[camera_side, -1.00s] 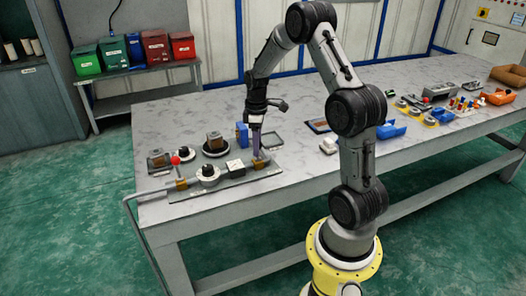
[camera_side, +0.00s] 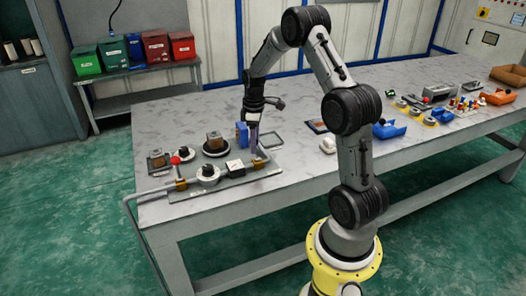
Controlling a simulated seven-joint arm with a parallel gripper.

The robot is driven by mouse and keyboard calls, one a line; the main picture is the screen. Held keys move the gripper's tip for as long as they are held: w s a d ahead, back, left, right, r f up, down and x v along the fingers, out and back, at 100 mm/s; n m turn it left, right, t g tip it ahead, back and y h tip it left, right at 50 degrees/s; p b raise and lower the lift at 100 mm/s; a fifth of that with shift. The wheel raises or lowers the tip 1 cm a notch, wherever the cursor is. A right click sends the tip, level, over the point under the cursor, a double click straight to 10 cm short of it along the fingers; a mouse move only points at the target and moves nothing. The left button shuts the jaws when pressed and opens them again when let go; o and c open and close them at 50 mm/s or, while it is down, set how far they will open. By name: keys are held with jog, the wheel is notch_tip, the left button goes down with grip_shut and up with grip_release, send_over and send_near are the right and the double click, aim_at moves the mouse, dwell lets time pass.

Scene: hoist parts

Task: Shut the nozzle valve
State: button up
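A grey plate (camera_side: 228,181) lies near the table's left front edge and carries a pipe run with fittings. At its right end is a small brass valve body (camera_side: 259,163); its handle is hidden or too small to make out. At its left end another brass valve (camera_side: 181,184) has an upright lever with a red ball (camera_side: 175,160). I cannot read which one is labelled the nozzle valve. My gripper (camera_side: 257,149) points down at the right-end valve, its fingers just above or beside it. Contact and finger gap cannot be made out.
Behind stand dark round parts (camera_side: 215,144) and a blue block (camera_side: 241,134). A shallow tray (camera_side: 271,141) lies right of my gripper. The table's back left is clear.

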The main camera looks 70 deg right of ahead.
jog(key=shift+o, duration=0.6)
jog(key=shift+s+a+r, duration=0.1)
jog(key=shift+a+r, duration=0.05)
jog(key=shift+r, duration=3.85)
